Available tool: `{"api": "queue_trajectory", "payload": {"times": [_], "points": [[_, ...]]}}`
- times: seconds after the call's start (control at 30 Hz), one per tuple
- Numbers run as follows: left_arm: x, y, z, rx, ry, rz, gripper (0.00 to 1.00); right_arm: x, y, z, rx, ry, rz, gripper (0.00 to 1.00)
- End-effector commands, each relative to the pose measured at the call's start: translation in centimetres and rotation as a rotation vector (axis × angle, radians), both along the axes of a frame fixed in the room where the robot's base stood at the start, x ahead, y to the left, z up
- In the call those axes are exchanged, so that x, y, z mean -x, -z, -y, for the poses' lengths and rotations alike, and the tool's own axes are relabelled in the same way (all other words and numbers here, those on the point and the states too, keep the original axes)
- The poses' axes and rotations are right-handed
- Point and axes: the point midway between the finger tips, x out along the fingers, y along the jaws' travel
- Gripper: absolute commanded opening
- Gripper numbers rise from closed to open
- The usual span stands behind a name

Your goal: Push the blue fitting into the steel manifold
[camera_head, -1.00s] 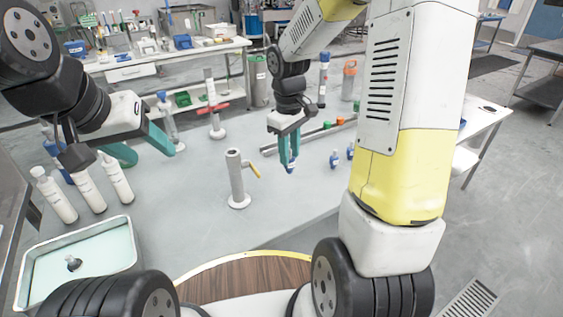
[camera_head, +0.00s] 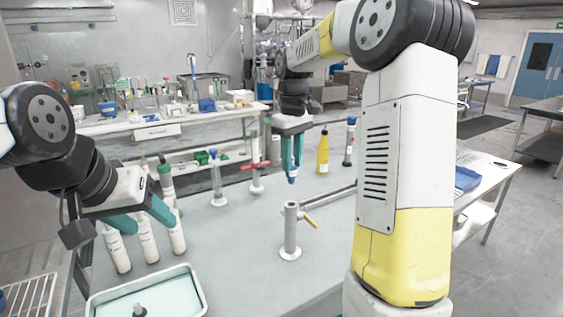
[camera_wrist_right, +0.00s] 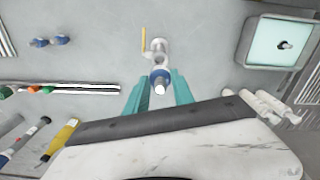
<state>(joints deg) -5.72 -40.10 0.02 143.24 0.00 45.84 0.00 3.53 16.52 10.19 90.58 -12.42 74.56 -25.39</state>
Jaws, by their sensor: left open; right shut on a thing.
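The steel manifold (camera_head: 290,235) is an upright grey pipe on a round base with a yellow lever (camera_head: 310,222) at its right. My right gripper (camera_head: 291,172) is shut on the blue fitting (camera_head: 292,180), which points down above the manifold's open top, with a small gap visible between them. In the right wrist view the fitting (camera_wrist_right: 160,77) sits between the teal fingers, and the manifold (camera_wrist_right: 158,48) shows just past it, partly hidden. My left gripper (camera_head: 142,215) is open and empty at the left, near several white bottles.
White bottles (camera_head: 147,240) stand beneath my left gripper. A tray of pale liquid (camera_head: 195,278) is at the front left. Two loose blue fittings (camera_wrist_right: 62,40) show in the wrist view.

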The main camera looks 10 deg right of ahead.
Motion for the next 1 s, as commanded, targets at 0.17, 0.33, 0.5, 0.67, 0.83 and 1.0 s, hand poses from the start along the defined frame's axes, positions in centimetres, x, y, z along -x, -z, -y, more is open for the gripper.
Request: {"api": "queue_trajectory", "payload": {"times": [0.17,0.33,0.5,0.67,0.83,1.0], "points": [[0.0,0.0,0.0,0.000,0.000,0.000,0.55,0.0,0.6,0.0,0.000,0.005,0.000,0.00],[0.0,0.0,0.0,0.000,0.000,0.000,0.55,0.0,2.1,0.0,0.001,0.005,-0.001,0.00],[0.0,0.0,0.0,0.000,0.000,0.000,0.55,0.1,3.8,0.0,0.000,0.004,-0.002,0.00],[0.0,0.0,0.0,0.000,0.000,0.000,0.55,0.0,5.0,0.0,0.000,0.004,-0.001,0.00],[0.0,0.0,0.0,0.000,0.000,0.000,0.55,0.0,5.6,0.0,-0.001,0.004,0.001,0.00],[0.0,0.0,0.0,0.000,0.000,0.000,0.55,0.0,5.8,0.0,-0.001,0.004,0.001,0.00]]}}
